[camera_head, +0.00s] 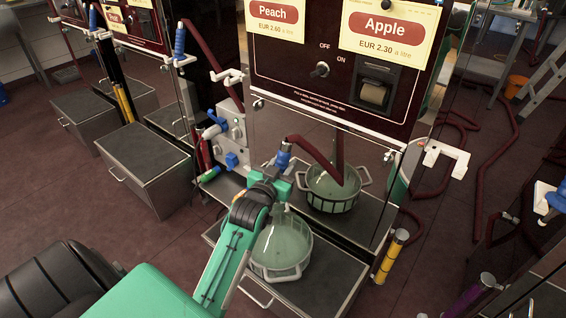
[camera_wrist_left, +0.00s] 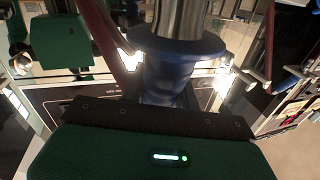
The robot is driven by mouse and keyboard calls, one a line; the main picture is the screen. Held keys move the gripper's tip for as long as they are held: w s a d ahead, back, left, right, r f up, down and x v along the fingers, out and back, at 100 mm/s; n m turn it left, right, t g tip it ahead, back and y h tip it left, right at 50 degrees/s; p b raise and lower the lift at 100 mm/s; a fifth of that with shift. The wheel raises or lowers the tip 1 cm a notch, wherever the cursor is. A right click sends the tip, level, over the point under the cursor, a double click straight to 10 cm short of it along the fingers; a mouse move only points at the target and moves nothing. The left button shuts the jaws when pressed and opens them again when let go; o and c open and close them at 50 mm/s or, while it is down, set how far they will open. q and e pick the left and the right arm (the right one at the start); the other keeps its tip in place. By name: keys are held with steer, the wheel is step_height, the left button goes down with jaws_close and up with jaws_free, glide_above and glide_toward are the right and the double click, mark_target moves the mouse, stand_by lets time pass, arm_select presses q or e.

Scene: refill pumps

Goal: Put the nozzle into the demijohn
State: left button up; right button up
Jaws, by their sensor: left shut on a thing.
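The demijohn (camera_head: 285,240) is pale green glass in a light basket with handles. It stands on a grey-topped metal box in front of the Peach and Apple pump. My left gripper (camera_head: 280,182) is shut on the blue nozzle (camera_head: 283,158), above the back of the demijohn. A dark red hose (camera_head: 312,152) runs from the nozzle. In the left wrist view the nozzle (camera_wrist_left: 168,78) shows as a blue body with a flange and a metal part. My gripper and arm hide part of the demijohn, and its mouth is not clearly seen. My right gripper is not in view.
The shiny pump front (camera_head: 365,160) stands close behind and seems to mirror a second demijohn shape (camera_head: 332,187). A yellow-banded post (camera_head: 391,257) stands at the right of the box. Another metal box (camera_head: 145,160) stands to the left. Red hoses (camera_head: 473,190) lie on the floor at right.

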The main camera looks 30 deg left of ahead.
arm_select(q)
steer(key=shift+f+b, duration=1.05)
steer(key=shift+f, duration=1.55)
steer(key=o, duration=1.2)
steer(key=shift+s, duration=0.1)
steer(key=s+p, duration=0.1)
steer(key=s, duration=0.3)
steer(key=s+d, duration=0.1)
steer(key=s, duration=0.4)
steer(key=s+d+p, duration=0.1)
steer(key=s, duration=0.3)
steer(key=shift+s+d+p, duration=0.2)
steer(key=shift+s+p, duration=0.05)
steer(key=shift+p, duration=0.1)
